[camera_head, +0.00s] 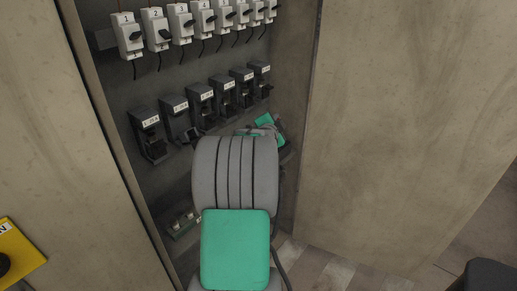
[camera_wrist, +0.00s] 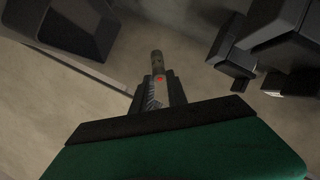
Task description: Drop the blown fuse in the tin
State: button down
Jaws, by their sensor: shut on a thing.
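The fuse (camera_wrist: 157,64) is a slim grey-brown cylinder with a red mark on its side, seen in the wrist view. My gripper (camera_wrist: 159,90) is shut on it between its two dark fingers, and the fuse sticks out beyond the fingertips. In the head view my arm's grey ribbed link hides much of the lower cabinet. The fingers and the fuse cannot be made out there. I cannot make out the tin in either view.
In the cabinet, a row of white numbered switches (camera_head: 159,29) hangs above a row of black fuse holders (camera_head: 149,134). A small green rack (camera_head: 183,223) with pale pieces sits low down. Dark blocks (camera_wrist: 280,30) flank the gripper.

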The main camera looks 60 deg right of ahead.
notch_tip(320, 180, down, 6)
jog(key=b, duration=0.2)
jog(key=shift+s, duration=0.15)
jog(key=c, duration=1.2)
grip_release()
jog(key=shift+c, duration=0.2)
jog(key=v, duration=0.8)
jog(key=shift+d, duration=0.15)
